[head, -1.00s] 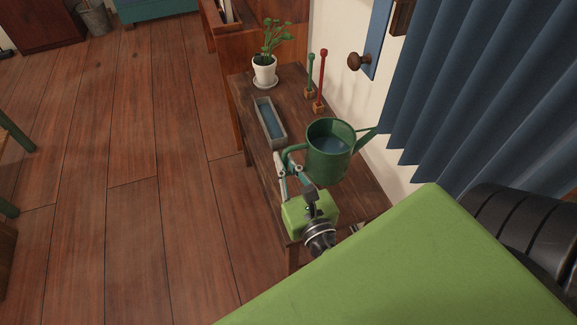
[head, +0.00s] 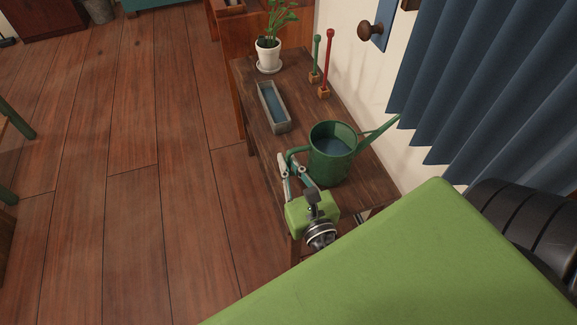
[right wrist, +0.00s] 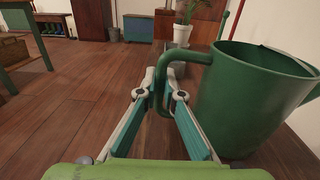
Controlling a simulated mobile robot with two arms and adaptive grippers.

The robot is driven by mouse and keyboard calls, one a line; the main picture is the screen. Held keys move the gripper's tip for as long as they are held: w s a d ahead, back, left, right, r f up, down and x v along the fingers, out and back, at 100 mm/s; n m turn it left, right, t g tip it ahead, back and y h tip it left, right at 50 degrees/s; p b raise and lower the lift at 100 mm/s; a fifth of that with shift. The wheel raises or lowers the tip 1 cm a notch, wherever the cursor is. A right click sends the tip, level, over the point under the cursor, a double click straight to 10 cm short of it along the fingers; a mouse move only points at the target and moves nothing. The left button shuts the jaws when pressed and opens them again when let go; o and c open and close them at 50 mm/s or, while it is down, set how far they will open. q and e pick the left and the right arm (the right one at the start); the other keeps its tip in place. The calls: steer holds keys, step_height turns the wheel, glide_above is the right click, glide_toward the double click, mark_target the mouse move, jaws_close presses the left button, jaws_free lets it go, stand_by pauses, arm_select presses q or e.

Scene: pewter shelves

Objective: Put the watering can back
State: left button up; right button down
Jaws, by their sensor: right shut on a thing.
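The green watering can (head: 333,160) is upright at the near part of the wooden side table (head: 262,146), its spout pointing right toward the blue curtain. I cannot tell whether its base touches the tabletop. My right gripper (head: 296,168) is shut on the can's handle, on the can's left side. In the right wrist view the handle (right wrist: 163,82) lies between the two fingers (right wrist: 161,100), and the can's body (right wrist: 245,100) fills the right side. My left gripper is not in view.
A potted plant (head: 268,53) on a saucer stands at the table's far end. A grey trough (head: 287,118) lies along its left edge. A green and a red pin (head: 327,62) stand in small blocks near the wall. The blue curtain (head: 470,70) hangs close right of the spout.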

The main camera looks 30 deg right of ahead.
steer(key=shift+f, duration=0.2)
steer(key=c, duration=2.4)
jaws_free()
steer(key=shift+f, duration=0.2)
steer(key=shift+c, duration=0.2)
steer(key=shift+o, duration=1.3)
steer(key=shift+r, duration=0.15)
